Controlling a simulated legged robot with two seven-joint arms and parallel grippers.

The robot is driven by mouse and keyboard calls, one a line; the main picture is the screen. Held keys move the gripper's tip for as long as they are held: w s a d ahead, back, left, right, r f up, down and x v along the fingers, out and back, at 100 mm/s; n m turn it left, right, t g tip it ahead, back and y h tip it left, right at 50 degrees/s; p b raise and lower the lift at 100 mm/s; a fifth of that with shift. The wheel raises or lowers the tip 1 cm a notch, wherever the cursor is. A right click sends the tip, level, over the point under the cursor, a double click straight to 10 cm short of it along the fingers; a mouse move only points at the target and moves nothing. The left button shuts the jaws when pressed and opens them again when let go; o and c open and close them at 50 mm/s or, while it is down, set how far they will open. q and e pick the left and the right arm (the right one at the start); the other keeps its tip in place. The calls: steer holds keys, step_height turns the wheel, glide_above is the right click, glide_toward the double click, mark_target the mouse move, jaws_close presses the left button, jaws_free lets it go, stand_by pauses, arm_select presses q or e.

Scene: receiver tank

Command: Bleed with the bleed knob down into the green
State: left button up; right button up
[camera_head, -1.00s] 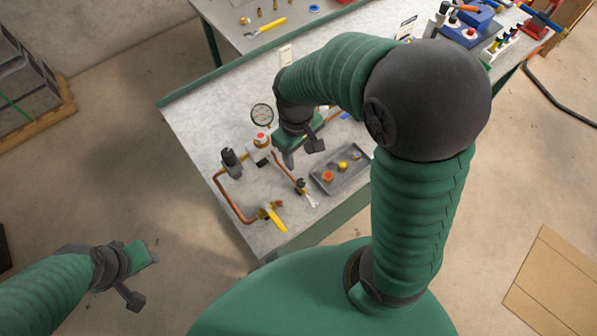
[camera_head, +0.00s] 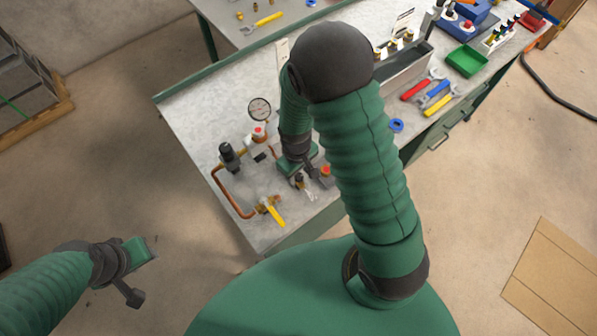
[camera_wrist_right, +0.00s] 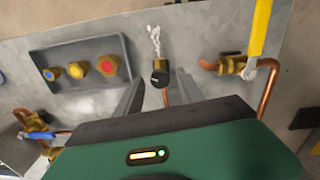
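The small black bleed knob (camera_wrist_right: 160,74) sits on a brass and copper fitting in the right wrist view, with a pale wavy strand beyond it. In the head view the knob (camera_head: 299,182) is partly hidden by my right gripper (camera_head: 302,178). In the wrist view my right gripper (camera_wrist_right: 159,82) is open, its two grey fingertips on either side of the knob; I cannot tell whether they touch it. The round gauge (camera_head: 259,108) stands at the bench's back; its needle and any green band are too small to read. My left gripper (camera_head: 148,250) hangs over the floor, away from the bench.
A yellow-handled valve (camera_head: 271,208) is at the bench's front edge, also in the wrist view (camera_wrist_right: 258,35). A grey tray (camera_wrist_right: 85,52) with blue, yellow and red knobs lies beside the bleed knob. A black fitting (camera_head: 229,155) and copper pipe are to the left.

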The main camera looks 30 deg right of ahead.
jaws_close()
steer(key=shift+m, duration=0.4)
steer(key=m+p, duration=0.2)
steer(key=m, duration=0.3)
steer(key=shift+r+m, duration=0.1)
steer(key=shift+m, duration=0.3)
steer(key=m+p, duration=0.2)
steer(key=m, duration=0.3)
steer(key=shift+w+m, duration=0.1)
steer(key=shift+m, duration=0.2)
steer(key=shift+o, duration=0.9)
jaws_free()
